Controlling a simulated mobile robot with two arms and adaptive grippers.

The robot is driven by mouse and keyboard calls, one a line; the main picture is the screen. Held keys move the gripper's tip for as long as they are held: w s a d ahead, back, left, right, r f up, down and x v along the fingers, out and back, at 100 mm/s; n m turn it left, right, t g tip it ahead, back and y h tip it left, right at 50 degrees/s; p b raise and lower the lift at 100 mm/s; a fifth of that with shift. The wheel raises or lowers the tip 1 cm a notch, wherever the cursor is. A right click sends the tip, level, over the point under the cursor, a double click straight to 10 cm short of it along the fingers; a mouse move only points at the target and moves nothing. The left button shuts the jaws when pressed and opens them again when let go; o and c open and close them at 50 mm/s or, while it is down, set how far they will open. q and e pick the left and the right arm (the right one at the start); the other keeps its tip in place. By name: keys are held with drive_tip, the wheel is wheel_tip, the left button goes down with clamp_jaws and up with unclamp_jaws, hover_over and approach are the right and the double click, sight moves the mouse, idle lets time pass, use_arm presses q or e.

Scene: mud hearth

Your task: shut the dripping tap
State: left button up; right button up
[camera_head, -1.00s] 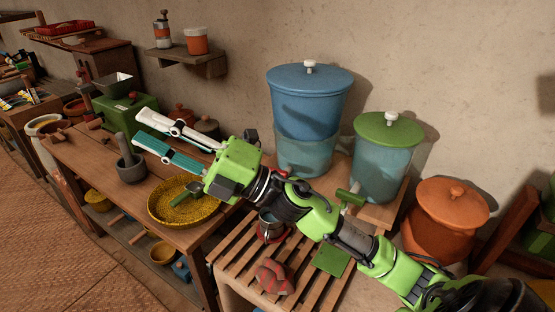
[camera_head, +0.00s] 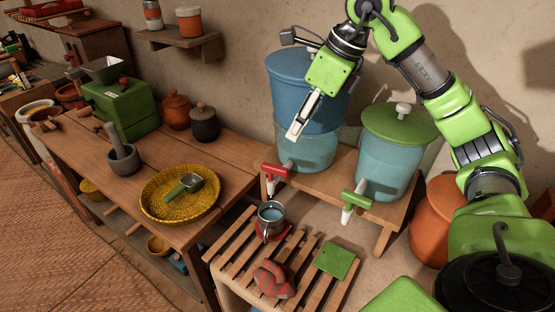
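A tap with a red handle (camera_head: 275,172) sits low on the front of the blue-lidded water container (camera_head: 295,75). A tap with a green handle (camera_head: 356,200) sits on the green-lidded container (camera_head: 390,165). I cannot make out drops from either. A metal cup (camera_head: 270,216) with water in it stands below the red tap. My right gripper (camera_head: 297,128) points down in front of the blue container, above the red tap and apart from it. Its fingers overlap in this view, so their opening is unclear. It appears empty. My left gripper is not in view.
Both containers stand on a wooden stand (camera_head: 384,238). The slatted rack (camera_head: 230,262) below holds a reddish cloth (camera_head: 273,279) and a green square (camera_head: 335,260). A yellow tray (camera_head: 158,206) with a scoop, a mortar (camera_head: 124,160) and jars stand on the left table.

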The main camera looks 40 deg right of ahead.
sight(275, 166)
drive_tip(key=x, duration=1.3)
drive_tip(key=shift+a+f+p, duration=0.1)
drive_tip(key=shift+f+p, duration=0.05)
drive_tip(key=shift+p, duration=0.2)
clamp_jaws()
